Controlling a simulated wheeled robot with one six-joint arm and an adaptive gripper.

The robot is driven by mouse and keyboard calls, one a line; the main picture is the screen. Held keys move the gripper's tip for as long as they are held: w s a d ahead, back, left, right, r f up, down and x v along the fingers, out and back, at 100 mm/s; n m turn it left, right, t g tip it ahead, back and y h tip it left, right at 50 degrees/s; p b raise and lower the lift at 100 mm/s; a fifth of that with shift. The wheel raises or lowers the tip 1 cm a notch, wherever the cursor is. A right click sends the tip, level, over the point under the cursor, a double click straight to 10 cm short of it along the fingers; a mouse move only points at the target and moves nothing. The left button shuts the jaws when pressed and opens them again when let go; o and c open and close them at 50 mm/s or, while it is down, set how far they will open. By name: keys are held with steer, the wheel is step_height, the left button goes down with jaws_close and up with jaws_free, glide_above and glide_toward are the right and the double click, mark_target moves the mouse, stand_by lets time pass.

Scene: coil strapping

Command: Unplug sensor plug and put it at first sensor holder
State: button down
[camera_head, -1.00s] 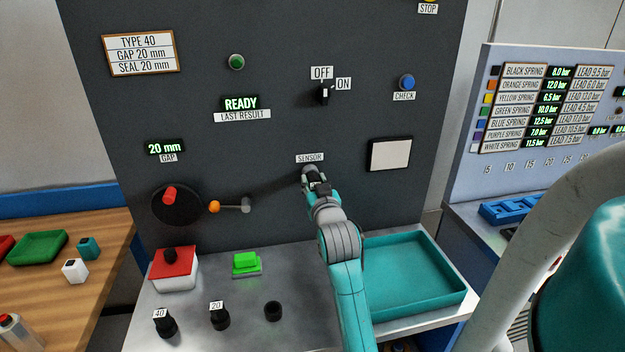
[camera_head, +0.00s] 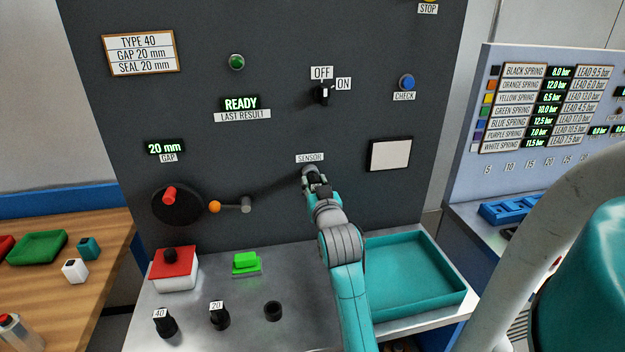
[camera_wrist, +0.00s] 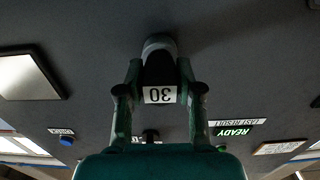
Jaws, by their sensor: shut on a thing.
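The sensor plug (camera_wrist: 158,72) is dark with a white tag reading 30, upside down in the wrist view. It sits at the grey round sensor socket (camera_wrist: 158,42) on the dark panel, under the SENSOR label (camera_head: 310,158). My gripper (camera_wrist: 160,78) is shut on the plug, one finger on each side; in the head view my gripper (camera_head: 316,183) hides most of it. On the bench stand a black plug tagged 40 (camera_head: 165,323) and one tagged 20 (camera_head: 220,317). To their right is an empty dark round holder (camera_head: 273,311).
A red-topped box (camera_head: 173,268) and a green block (camera_head: 246,262) stand behind the holders. A teal tray (camera_head: 425,290) lies right of my arm. A lever with an orange knob (camera_head: 214,207) juts from the panel at left. The switch (camera_head: 324,95) is above.

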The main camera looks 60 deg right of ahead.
steer(key=shift+v, duration=1.9)
